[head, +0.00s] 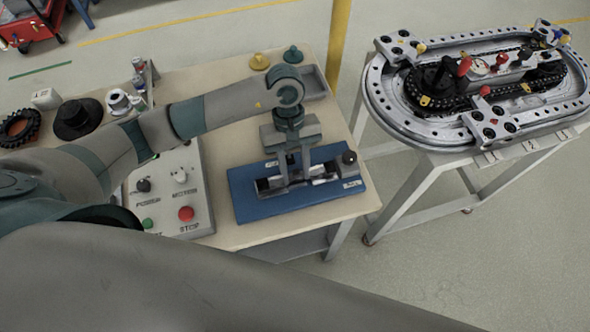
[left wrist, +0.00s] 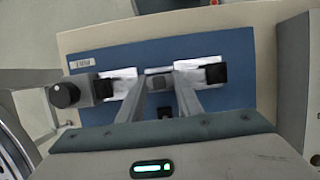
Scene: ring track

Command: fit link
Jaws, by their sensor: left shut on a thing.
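My left gripper (head: 295,181) reaches down over a blue fixture plate (head: 245,203) on the wooden table. It is shut on a small grey piece, seemingly the link (left wrist: 159,82), between its fingertips in the left wrist view. The fingertips are at the middle of the fixture's slot, between two bright metal parts with black blocks. I cannot tell whether the piece touches the fixture. A dark round knob (head: 349,157) stands at the fixture's right end; it also shows in the left wrist view (left wrist: 64,94). My right gripper is not in view.
A control box (head: 186,228) with a red stop button stands left of the fixture. A ring track (head: 385,112) with a chain sits on a separate metal stand at right. Black round parts, small bottles and a grey tray (head: 314,82) line the table's back.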

